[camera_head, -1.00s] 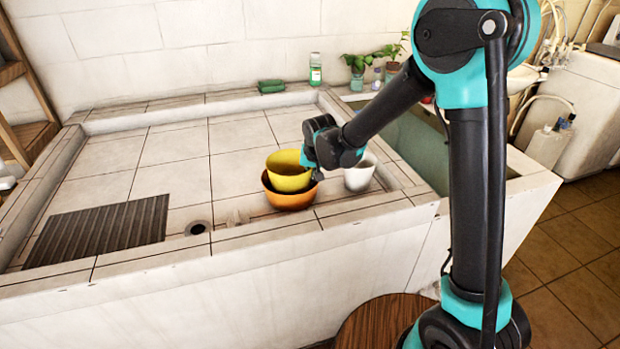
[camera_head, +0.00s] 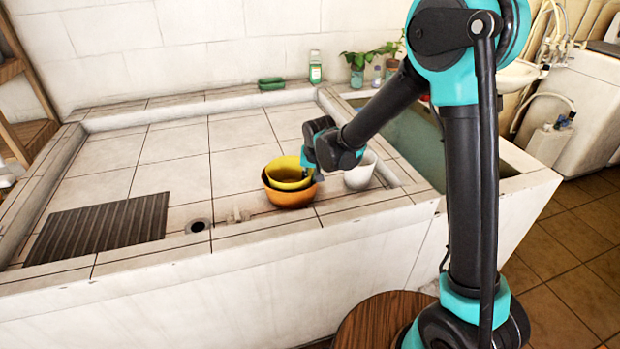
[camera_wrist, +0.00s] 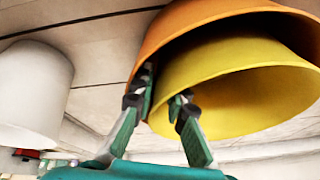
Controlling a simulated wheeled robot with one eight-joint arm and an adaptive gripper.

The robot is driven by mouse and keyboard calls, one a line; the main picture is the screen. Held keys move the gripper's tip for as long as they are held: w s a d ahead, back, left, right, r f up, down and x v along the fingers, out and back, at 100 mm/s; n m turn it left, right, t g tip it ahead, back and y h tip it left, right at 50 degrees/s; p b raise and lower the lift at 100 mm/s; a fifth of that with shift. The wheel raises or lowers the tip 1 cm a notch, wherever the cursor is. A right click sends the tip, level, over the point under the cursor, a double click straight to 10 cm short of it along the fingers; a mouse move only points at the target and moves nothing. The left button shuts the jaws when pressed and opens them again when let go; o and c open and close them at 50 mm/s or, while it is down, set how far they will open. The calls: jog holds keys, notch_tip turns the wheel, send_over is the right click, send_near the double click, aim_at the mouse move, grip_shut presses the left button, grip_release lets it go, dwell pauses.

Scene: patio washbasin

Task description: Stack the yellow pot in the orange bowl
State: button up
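The yellow pot (camera_head: 287,173) sits inside the orange bowl (camera_head: 289,198) on the tiled basin floor, its rim slightly above the bowl's rim. In the wrist view the yellow pot (camera_wrist: 225,85) is nested within the orange bowl (camera_wrist: 190,20), and both look tilted from this angle. My gripper (camera_head: 306,172) is at the right side of the pot's rim. In the wrist view my gripper's fingers (camera_wrist: 164,86) stand apart, either side of the pot's near wall, with a visible gap. The bottom of the pot is hidden inside the bowl.
A white cup (camera_head: 360,174) stands just right of the bowl, close to my gripper; it also shows in the wrist view (camera_wrist: 34,92). A ribbed washboard area (camera_head: 100,228) and drain (camera_head: 197,227) lie to the left. The basin floor behind the bowl is clear.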

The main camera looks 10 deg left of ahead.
jog(key=shift+r, duration=0.6)
jog(key=v, duration=1.2)
jog(key=shift+m+h, duration=0.5)
jog(key=shift+m, duration=0.2)
jog(key=s+d+f, duration=0.1)
jog(key=d, duration=0.6)
jog(key=s+d+f, duration=0.1)
jog(key=d, duration=0.7)
jog(key=s+d+f, duration=0.1)
jog(key=s+d, duration=0.1)
jog(key=d, duration=0.6)
jog(key=shift+f, duration=0.4)
jog(key=s+d+f, duration=0.3)
jog(key=s+d, duration=0.3)
jog(key=d, duration=0.1)
jog(key=s+d+f+m+h, duration=0.1)
jog(key=s+d+f, duration=0.2)
jog(key=s+d, duration=0.3)
jog(key=shift+s+d+f, duration=0.15)
jog(key=shift+d+f, duration=0.1)
jog(key=shift+d, duration=0.3)
